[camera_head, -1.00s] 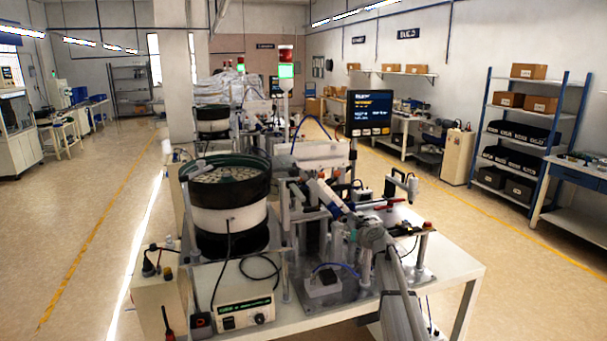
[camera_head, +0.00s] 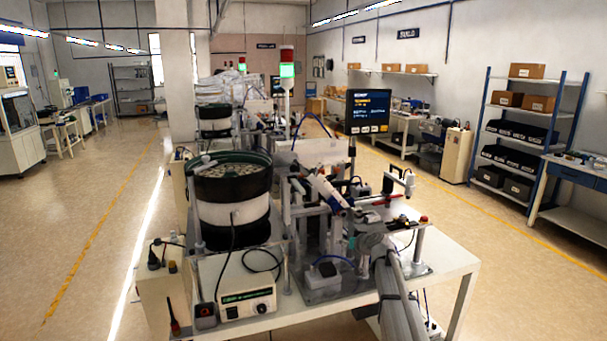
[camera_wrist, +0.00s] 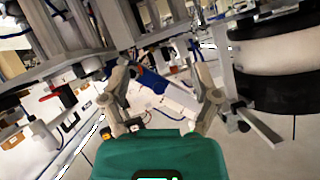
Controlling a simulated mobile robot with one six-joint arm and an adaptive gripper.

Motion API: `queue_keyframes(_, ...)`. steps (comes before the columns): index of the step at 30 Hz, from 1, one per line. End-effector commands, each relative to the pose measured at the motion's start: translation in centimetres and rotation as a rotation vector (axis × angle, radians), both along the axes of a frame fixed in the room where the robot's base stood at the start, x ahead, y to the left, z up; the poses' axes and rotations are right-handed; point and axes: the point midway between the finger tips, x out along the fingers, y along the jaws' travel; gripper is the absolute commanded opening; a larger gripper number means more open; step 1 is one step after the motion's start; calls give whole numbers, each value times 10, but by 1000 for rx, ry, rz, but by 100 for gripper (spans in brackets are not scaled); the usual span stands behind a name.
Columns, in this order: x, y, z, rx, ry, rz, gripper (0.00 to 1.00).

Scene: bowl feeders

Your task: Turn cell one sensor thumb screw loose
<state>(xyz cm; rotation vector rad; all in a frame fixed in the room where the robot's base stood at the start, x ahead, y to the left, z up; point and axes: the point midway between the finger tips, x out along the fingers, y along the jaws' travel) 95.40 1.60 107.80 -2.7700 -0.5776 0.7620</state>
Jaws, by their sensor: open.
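My gripper (camera_wrist: 167,80) shows in the wrist view with its two fingers spread apart and nothing held between them. A white cylinder with a blue band (camera_wrist: 165,92) shows behind the gap; I cannot tell whether it touches the fingers. The nearest cell has a bowl feeder (camera_head: 232,212) at left and metal posts and brackets at right. I cannot single out the sensor thumb screw in either view. A red knob (camera_wrist: 68,96) on a bracket lies left of the fingers in the wrist view.
The cell's white table (camera_head: 455,270) carries a controller box (camera_head: 246,298) at the front. A monitor (camera_head: 368,111) and a signal tower (camera_head: 287,71) stand behind. In the wrist view a black bowl base (camera_wrist: 275,90) is close at right. The floor on both sides is clear.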

Motion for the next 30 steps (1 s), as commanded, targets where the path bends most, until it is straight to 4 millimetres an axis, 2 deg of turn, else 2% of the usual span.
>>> queue_keyframes(8,-61,15,-23,-47,136,52,79)
queue_keyframes(11,-92,20,-34,-73,211,70,79)
queue_keyframes(14,-135,25,-49,-110,313,86,79)
queue_keyframes(17,-188,25,-65,-163,442,89,79)
queue_keyframes(24,-312,11,-94,-305,751,20,79)
queue_keyframes(27,-355,1,-100,-361,858,-30,79)
queue_keyframes(30,-387,-8,-102,-404,937,-78,79)
